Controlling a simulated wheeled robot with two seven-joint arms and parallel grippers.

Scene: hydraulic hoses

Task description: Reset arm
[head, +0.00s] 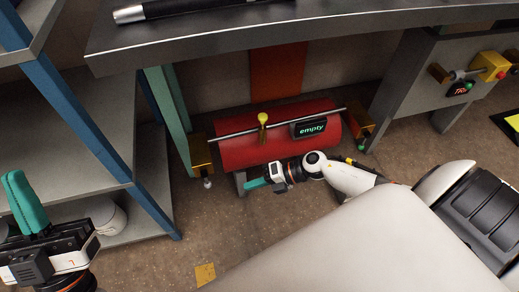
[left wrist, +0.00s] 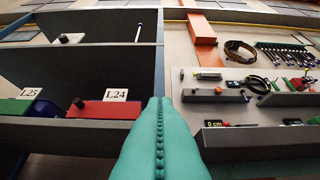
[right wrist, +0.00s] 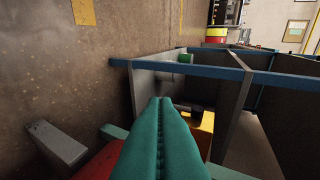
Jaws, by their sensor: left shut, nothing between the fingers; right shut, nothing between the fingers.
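My left gripper (head: 18,182) is at the lower left of the head view, its teal fingers pointing up. In the left wrist view its fingers (left wrist: 158,105) are pressed together with nothing between them. My right gripper (head: 255,184) is near the middle of the head view, in front of the red cylinder, its teal fingers pointing left. In the right wrist view its fingers (right wrist: 160,105) are closed and empty. Both grippers are apart from the objects around them, as far as I can tell.
A red cylinder (head: 240,150) with an "empty" display (head: 311,128) lies under the grey bench (head: 200,38). A shelf with blue posts (head: 85,125) stands at left and holds a white container (head: 105,215).

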